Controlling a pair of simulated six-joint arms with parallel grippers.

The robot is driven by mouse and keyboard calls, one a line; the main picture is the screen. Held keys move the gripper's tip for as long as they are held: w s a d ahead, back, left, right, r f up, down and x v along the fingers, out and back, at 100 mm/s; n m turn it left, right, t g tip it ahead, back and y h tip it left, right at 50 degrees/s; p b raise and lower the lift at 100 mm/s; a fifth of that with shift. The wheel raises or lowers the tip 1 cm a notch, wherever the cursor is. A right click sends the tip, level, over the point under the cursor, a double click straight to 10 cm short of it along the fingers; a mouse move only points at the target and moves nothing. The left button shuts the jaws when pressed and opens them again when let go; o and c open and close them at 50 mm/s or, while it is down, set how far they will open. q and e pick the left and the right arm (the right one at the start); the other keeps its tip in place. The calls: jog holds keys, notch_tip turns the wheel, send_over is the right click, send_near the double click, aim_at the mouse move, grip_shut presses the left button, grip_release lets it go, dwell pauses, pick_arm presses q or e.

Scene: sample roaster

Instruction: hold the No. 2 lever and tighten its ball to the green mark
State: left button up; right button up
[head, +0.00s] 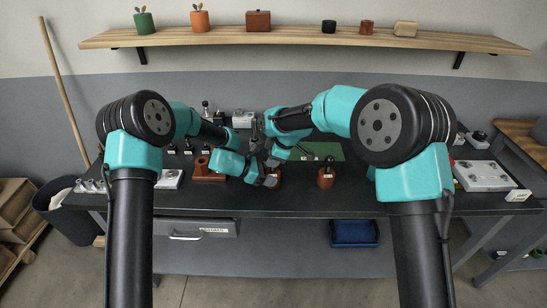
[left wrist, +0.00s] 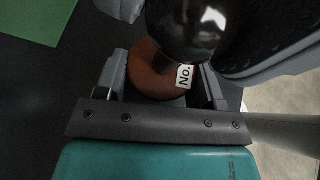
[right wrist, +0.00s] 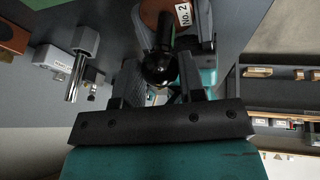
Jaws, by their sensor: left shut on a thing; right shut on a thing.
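The No. 2 lever has a round red-brown base (left wrist: 150,78), a white label (right wrist: 184,14) and a glossy black ball (right wrist: 158,70).
A second lever on a brown base (head: 326,178) stands to the right. A green mat (head: 320,150) lies behind. A brown wooden block (head: 207,173) is to the left. A metal plate device (head: 483,176) sits at the right end. The bench front between these is clear.

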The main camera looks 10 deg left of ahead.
jog(key=m, duration=0.2)
jog(key=m+t+h, duration=0.1)
jog(key=m, duration=0.1)
jog(key=shift+m+t, duration=0.3)
jog(key=shift+m, duration=0.1)
jog(key=shift+s+a+m+t+h, duration=0.1)
jog(key=shift+m+t+h, duration=0.55)
jog(key=shift+m, duration=1.25)
jog(key=shift+h, duration=0.25)
jog(key=o, duration=0.9)
jog(key=v, duration=1.2)
